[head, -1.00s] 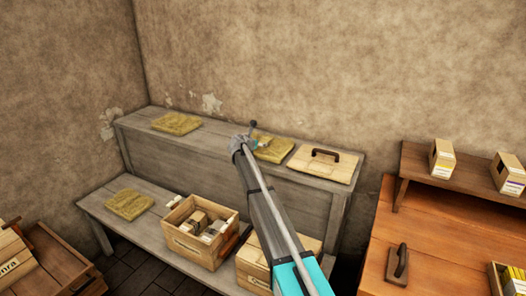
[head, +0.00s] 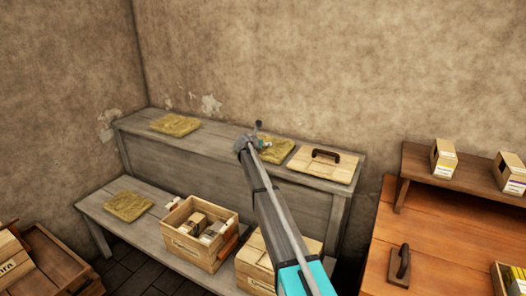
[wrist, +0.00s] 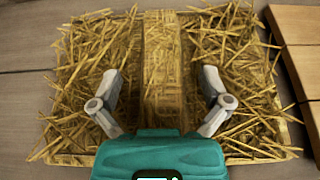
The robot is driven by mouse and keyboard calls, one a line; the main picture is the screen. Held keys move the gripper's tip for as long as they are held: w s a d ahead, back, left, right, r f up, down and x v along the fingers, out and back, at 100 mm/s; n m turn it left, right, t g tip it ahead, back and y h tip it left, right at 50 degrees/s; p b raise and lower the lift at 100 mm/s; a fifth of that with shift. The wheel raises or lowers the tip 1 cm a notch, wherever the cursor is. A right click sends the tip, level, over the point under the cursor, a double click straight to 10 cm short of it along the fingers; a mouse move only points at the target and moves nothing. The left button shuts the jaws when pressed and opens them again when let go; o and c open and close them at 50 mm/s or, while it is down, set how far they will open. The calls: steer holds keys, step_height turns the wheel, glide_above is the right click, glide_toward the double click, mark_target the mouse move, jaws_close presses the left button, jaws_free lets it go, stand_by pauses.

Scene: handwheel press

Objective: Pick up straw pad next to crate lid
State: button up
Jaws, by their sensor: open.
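The straw pad (head: 278,151) lies on the upper grey shelf, just left of the wooden crate lid (head: 323,165) with its dark handle. My arm partly covers the pad in the head view. In the wrist view the straw pad (wrist: 235,75) fills most of the picture, with a raised strip (wrist: 162,65) across its middle. My gripper (wrist: 163,80) is open above the pad, its fingers on either side of the strip. I cannot tell if the fingertips touch the straw. The edge of the crate lid (wrist: 300,50) shows at the right.
Another straw pad (head: 175,125) lies at the shelf's left, and one (head: 128,206) on the lower bench. An open crate (head: 185,256) with small boxes and a closed crate (head: 256,268) stand below. The wall rises close behind the shelf. An orange wooden table (head: 440,235) is at the right.

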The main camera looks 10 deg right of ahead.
steer(key=shift+w+d+f, duration=0.2)
steer(key=shift+w+d, duration=0.15)
steer(key=shift+w, duration=0.05)
jaws_close()
stand_by(0.6)
